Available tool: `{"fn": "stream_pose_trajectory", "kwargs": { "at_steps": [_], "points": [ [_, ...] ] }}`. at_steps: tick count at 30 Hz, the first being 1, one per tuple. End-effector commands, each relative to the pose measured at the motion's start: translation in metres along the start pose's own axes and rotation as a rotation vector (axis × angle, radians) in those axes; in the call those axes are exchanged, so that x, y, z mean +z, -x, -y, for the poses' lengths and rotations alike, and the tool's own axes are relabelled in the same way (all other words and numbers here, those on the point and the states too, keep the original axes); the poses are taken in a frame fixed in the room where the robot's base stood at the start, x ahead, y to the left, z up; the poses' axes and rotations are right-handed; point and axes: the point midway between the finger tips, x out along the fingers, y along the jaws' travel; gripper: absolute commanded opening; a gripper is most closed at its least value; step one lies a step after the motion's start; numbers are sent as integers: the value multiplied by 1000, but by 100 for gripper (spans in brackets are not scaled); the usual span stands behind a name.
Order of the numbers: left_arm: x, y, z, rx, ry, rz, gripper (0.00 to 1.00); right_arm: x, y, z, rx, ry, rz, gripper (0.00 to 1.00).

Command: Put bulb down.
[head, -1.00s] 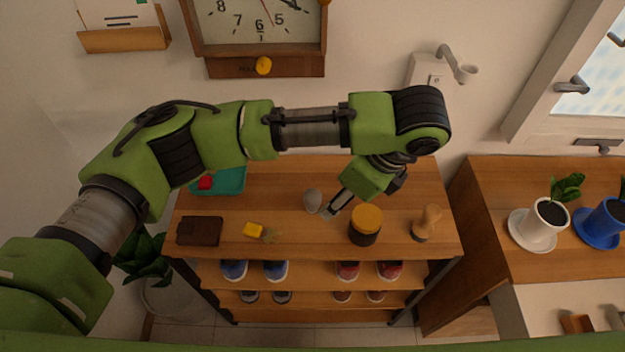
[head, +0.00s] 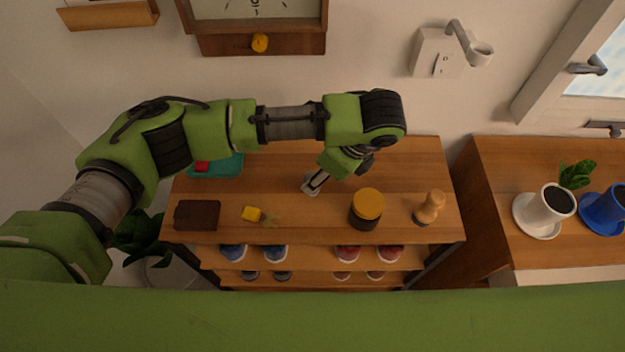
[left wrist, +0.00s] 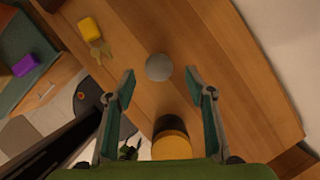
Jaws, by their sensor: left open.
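The bulb (left wrist: 159,67) appears as a pale grey round shape in the left wrist view, over the wooden shelf top (head: 400,165). It lies between the tips of my left gripper (left wrist: 160,73), with a gap to the finger on each side. In the head view my left gripper (head: 312,187) reaches down close to the shelf top and largely hides the bulb. Its fingers are open. I cannot tell whether the bulb's underside touches the wood. My right gripper is not in view.
A yellow-lidded dark jar (head: 367,208) stands close on the right, with a wooden figure-like piece (head: 429,206) beyond it. Keys with a yellow tag (head: 251,213) and a brown wallet (head: 197,215) lie left. A teal tray (head: 232,168) sits at the back left.

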Motion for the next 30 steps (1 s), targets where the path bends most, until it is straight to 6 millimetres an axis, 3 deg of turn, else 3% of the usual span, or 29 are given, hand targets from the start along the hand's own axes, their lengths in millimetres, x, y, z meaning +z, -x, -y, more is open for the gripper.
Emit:
{"fn": "stream_pose_trajectory", "kwargs": {
  "at_steps": [3, 7, 16, 17, 21, 30],
  "points": [
    [4, -17, -2, 4, 2, 2, 49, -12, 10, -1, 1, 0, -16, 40],
    [3, -35, -2, 2, 2, 1, 49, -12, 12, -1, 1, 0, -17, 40],
    [2, -44, -2, -1, 0, 1, 49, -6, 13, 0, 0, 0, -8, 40],
    [2, -44, -2, -1, 0, 1, 47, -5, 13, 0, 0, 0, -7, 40],
    [2, -43, -2, -1, 0, 1, 10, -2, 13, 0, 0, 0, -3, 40],
    [2, -43, -2, -1, 1, 1, 4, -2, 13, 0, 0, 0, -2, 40]
  ]
}}
